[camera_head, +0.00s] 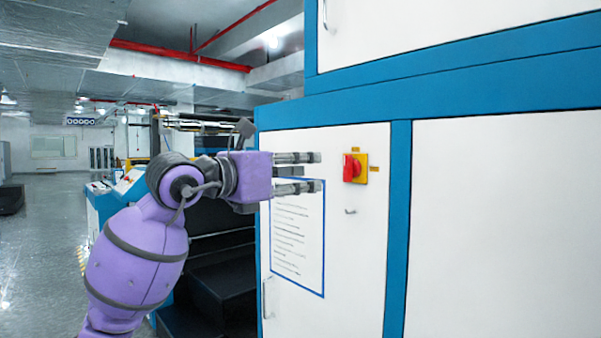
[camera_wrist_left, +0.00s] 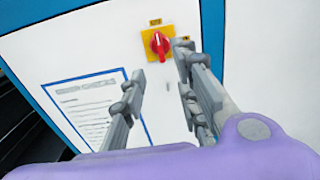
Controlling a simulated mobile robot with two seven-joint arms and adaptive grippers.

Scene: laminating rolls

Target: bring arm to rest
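My left arm is purple and comes in from the lower left of the head view. Its left gripper (camera_head: 319,171) points right, with its two fingers apart and nothing between them. In the left wrist view the gripper (camera_wrist_left: 158,62) also shows open and empty. A red rotary switch (camera_head: 352,168) on a yellow plate sits on the white cabinet door, just right of the fingertips in the head view. The switch (camera_wrist_left: 160,43) also shows beyond the fingertips in the left wrist view. I cannot tell the exact gap. My right gripper is not in view.
The white and blue cabinet (camera_head: 500,220) fills the right side. A blue-framed notice (camera_head: 298,240) is on its door, behind and below the fingers. A door handle (camera_head: 266,298) is at the lower left of the door. Open grey floor (camera_head: 40,240) lies at the left.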

